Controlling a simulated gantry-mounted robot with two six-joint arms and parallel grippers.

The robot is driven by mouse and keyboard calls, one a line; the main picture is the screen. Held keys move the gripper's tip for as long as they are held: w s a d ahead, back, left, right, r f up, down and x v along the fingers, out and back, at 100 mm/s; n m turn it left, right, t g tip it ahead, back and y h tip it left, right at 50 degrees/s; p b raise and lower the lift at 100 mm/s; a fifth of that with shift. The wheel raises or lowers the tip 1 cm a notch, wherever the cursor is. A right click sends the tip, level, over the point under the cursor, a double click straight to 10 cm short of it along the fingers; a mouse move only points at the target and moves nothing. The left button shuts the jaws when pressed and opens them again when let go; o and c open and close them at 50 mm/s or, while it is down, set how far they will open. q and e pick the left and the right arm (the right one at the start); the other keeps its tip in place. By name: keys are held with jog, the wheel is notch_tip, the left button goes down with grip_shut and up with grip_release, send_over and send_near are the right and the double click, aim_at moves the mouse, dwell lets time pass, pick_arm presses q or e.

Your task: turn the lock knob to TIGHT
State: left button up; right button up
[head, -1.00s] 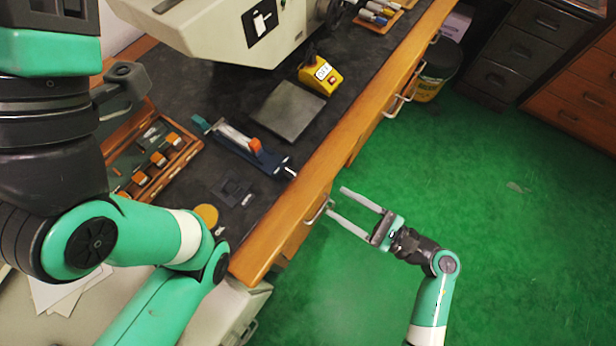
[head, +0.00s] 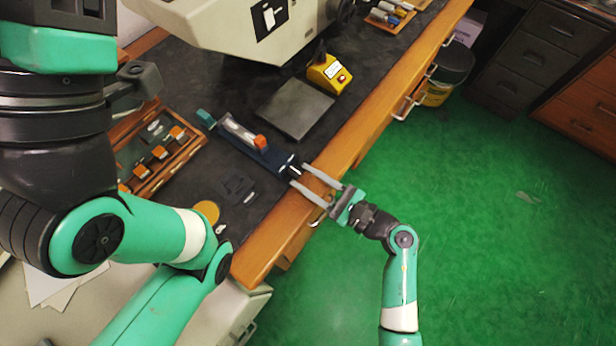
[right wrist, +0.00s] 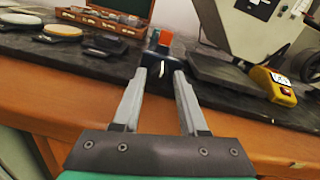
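A blue clamp fixture (head: 270,156) with an orange block (head: 260,142) and a teal end (head: 206,118) lies on the dark bench top, its near end towards the wooden front edge. A small dark knob with a pale pointer (head: 295,170), seemingly the lock knob, is at that near end. My right gripper (head: 297,174) is open, with its fingertips at this end, one to each side. In the right wrist view the pale pointer (right wrist: 155,66) shows between the open fingertips (right wrist: 160,72). I cannot tell whether they touch it. My left gripper is out of view.
A grey plate (head: 295,108) and a yellow box (head: 328,74) sit beyond the fixture. An open wooden case (head: 170,160) is on the left. The bench's wooden edge (head: 345,150) lies under my right fingers.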

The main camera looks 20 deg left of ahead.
grip_shut()
jog(key=m+p, duration=0.1)
jog(key=m, duration=0.2)
jog(key=shift+r+p, duration=0.2)
jog(key=shift+p, duration=0.1)
jog(key=m, duration=0.2)
jog(key=shift+f+m, duration=0.2)
jog(key=shift+m, duration=0.2)
jog(key=shift+o, duration=1.6)
grip_release()
jog(key=shift+d, duration=0.1)
